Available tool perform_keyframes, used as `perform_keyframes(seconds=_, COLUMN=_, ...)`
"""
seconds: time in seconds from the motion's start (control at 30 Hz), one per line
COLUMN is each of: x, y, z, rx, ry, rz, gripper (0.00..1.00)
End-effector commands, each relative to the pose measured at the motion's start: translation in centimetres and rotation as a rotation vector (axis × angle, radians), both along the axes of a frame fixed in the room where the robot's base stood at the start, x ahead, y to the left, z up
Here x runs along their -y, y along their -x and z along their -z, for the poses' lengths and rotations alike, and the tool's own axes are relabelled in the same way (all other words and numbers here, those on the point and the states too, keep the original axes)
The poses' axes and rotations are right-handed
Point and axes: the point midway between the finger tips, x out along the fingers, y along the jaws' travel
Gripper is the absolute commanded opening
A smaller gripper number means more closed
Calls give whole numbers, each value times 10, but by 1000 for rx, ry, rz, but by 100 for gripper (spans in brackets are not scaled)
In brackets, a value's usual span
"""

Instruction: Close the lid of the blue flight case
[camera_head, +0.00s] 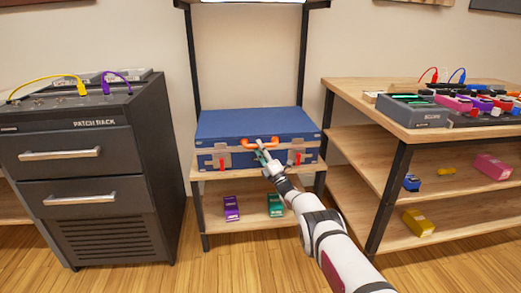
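The blue flight case (212,157) stands on a wooden shelf, with its lid (250,122) lying down over the body. The lid looks level; whether it is fully seated cannot be told from here. An orange handle (248,144) is at the front middle, and red latches (299,158) sit on both sides of the front. My gripper (263,145) is at the case's front, by the right end of the handle, and hides part of the front. Contact with the case and the opening of its fingers are too small to tell.
The shelf (232,173) carries the case; a purple pedal (231,208) and a green pedal (275,205) lie below. A dark patch rack (75,150) stands left. A wooden table (400,130) with several pedals stands right. Clear floor (235,265) lies in front.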

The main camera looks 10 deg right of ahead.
Motion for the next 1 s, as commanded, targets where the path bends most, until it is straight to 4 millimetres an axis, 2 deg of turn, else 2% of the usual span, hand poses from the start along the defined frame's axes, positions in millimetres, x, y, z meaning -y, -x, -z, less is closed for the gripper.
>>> perform_keyframes(seconds=0.27, x=3, y=4, z=2, rx=-1, ry=0, rz=0, gripper=25)
perform_keyframes(seconds=0.47, x=9, y=17, z=11, rx=-3, ry=0, rz=0, gripper=25)
perform_keyframes(seconds=1.0, x=41, y=82, z=56, rx=-2, ry=1, rz=0, gripper=25)
